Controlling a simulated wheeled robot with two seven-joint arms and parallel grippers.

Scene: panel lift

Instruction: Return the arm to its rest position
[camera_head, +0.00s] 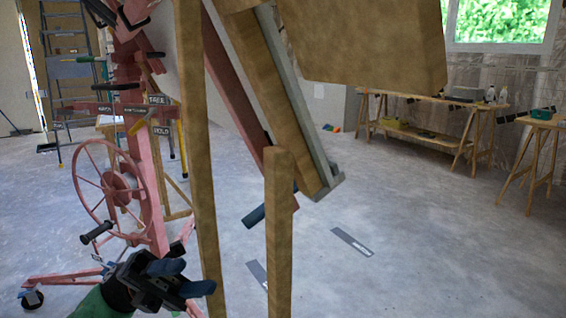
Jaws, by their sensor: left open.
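My left gripper (192,277) is open at the lower left, with blue-grey fingertips and nothing visible between them. It is just below and right of the black crank handle (97,233) of the panel lift, apart from it in the picture. The red panel lift (150,195) stands at the left, with a spoked wheel (118,190) and a caster (31,299) at its foot. Labels reading FREE and HOLD sit by a yellow lever (140,122) on its mast. My right gripper is not in view.
Wooden posts (197,150) and (278,240) stand close in front, right of my gripper. A tilted wooden beam (265,90) and a brown panel (370,45) hang above. A stepladder (68,90) and workbenches (430,140) stand farther back. The floor at right is mostly clear.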

